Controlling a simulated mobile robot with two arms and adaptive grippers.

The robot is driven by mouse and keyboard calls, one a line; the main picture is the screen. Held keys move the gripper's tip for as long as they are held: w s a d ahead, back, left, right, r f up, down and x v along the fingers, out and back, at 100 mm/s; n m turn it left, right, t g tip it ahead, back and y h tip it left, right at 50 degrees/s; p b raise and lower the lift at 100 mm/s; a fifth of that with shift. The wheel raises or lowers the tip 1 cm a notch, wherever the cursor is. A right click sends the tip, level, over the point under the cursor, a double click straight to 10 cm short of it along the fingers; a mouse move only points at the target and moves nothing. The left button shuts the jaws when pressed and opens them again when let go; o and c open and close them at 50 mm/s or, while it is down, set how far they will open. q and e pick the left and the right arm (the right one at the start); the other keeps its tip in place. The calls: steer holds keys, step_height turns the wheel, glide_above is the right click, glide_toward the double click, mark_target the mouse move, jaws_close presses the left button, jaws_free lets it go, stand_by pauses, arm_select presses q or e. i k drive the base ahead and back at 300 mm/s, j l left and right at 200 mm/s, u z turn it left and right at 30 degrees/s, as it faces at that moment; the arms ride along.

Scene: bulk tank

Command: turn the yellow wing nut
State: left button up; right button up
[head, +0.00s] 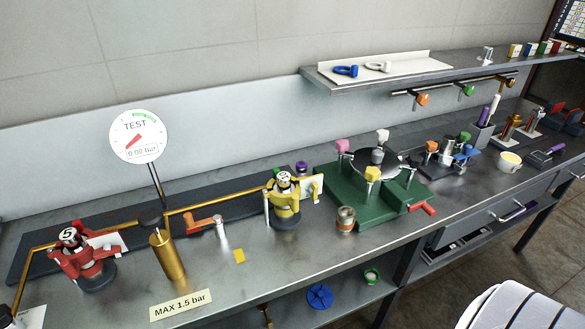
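The yellow wing nut (372,173) sits at the front of the round metal lid (375,161) on the green base (345,193), on the grey workbench. It stands on top of a post beside the lid's edge. A pink wing nut (342,146) is at the lid's left and a white one (383,135) is at its back. Neither of my grippers shows in the head view, and nothing touches the yellow wing nut.
A red handle (422,208) sticks out of the green base's front right. A small can (346,219) stands at its front left. A yellow valve (284,197) and a gauge (139,137) are further left. A shelf (440,68) hangs behind. Bare bench lies in front.

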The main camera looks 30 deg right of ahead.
mark_target(313, 189)
steer(key=z, duration=1.1)
